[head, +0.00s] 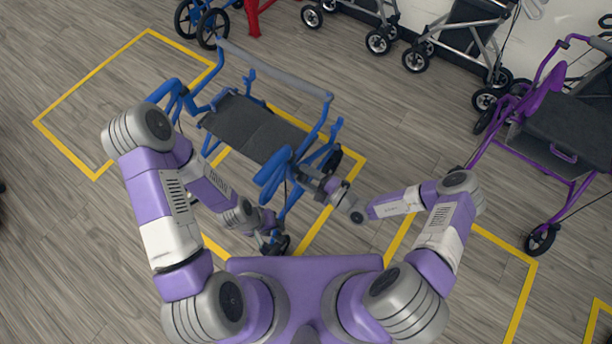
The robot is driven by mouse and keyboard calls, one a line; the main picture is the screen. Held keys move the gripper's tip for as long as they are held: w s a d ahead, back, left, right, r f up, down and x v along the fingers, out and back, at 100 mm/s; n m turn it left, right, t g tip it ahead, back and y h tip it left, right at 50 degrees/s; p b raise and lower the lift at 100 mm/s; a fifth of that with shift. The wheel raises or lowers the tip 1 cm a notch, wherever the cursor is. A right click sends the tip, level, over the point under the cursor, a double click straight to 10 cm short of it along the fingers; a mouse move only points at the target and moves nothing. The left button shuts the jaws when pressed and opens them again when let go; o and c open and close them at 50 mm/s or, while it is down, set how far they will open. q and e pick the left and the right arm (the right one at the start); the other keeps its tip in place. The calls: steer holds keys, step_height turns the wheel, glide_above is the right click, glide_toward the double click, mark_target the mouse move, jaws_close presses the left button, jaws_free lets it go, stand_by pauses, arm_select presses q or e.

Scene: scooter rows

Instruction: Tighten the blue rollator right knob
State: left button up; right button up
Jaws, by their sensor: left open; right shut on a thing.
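The blue rollator (231,112) stands in front of me with its dark seat showing and its near handle (272,172) close to my arms. My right gripper (303,172) is at the rollator's near right upright, just beside that handle. It is shut on a small part there, at the place of the right knob; the fingers hide the knob itself. My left gripper (268,221) is lower, open, beside the rollator's near leg and above a front wheel (275,245). I cannot tell if it touches the frame.
A purple rollator (556,150) stands at the right. Grey rollators (466,38) and a red one (252,18) stand along the back. Yellow lines (62,150) mark bays on the wood floor. The floor at the left and between the blue and purple rollators is free.

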steer(key=m, duration=0.4)
steer(key=shift+m, duration=0.3)
steer(key=m+b, duration=0.1)
steer(key=m, duration=0.3)
steer(key=shift+w+m, duration=0.1)
steer(key=shift+m, duration=0.3)
steer(key=o, duration=1)
steer(key=shift+r, duration=0.1)
steer(key=shift+c, duration=0.2)
steer(key=shift+d, duration=0.1)
steer(key=v, duration=0.7)
steer(key=shift+d+p, duration=0.2)
steer(key=shift+p, duration=0.25)
